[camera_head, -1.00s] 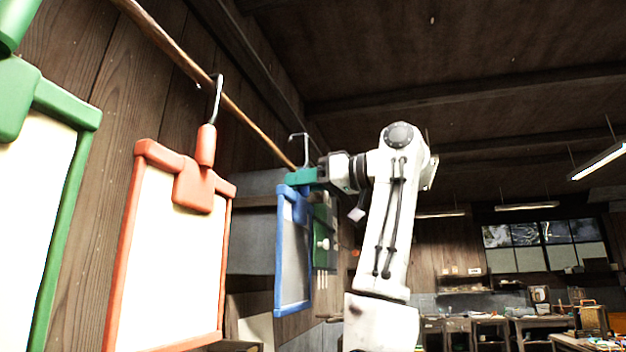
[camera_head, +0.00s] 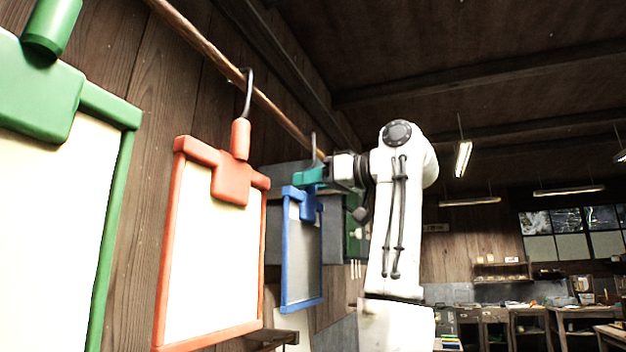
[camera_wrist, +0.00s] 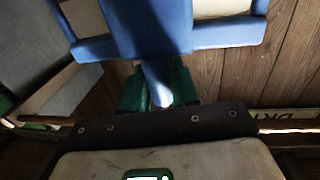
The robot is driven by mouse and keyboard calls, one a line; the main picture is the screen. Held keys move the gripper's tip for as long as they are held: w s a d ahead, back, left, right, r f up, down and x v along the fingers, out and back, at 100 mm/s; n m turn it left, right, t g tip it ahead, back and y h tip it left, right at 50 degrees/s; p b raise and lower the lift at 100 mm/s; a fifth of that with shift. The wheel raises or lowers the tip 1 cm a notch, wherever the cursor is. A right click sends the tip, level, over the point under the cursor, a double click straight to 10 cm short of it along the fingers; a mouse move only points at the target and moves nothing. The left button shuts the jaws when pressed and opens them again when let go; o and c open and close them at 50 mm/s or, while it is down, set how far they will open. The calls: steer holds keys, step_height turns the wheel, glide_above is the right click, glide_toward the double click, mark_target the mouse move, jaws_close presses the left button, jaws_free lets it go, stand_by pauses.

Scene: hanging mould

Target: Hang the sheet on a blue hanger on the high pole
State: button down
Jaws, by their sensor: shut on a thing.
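The blue-framed sheet (camera_head: 303,262) hangs upright below my gripper (camera_head: 312,177), whose teal fingers are shut on the neck of its blue hanger. A grey hook rises above the fingers, close to the pole (camera_head: 268,103); I cannot tell whether it touches the pole. In the wrist view the blue hanger (camera_wrist: 150,28) fills the top, and its narrow neck lies between the green fingers of my gripper (camera_wrist: 158,88). The pole is a brown wooden rod running along the plank wall, high up.
A red-framed sheet (camera_head: 213,260) hangs from the pole by a dark hook, left of the blue one. A green-framed sheet (camera_head: 60,200) is nearer at the far left. A grey cabinet (camera_head: 280,215) stands behind the blue sheet. Desks (camera_head: 530,325) are far right.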

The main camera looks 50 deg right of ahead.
steer(key=shift+f, duration=0.1)
stand_by(0.3)
steer(key=c, duration=0.8)
jaws_free()
steer(key=shift+s, duration=0.1)
steer(key=s+b, duration=0.1)
steer(key=s, duration=0.2)
steer(key=s+d+b, duration=0.1)
steer(key=s, duration=0.3)
steer(key=s+d+b, duration=0.1)
steer(key=s, duration=0.2)
steer(key=shift+s, duration=0.25)
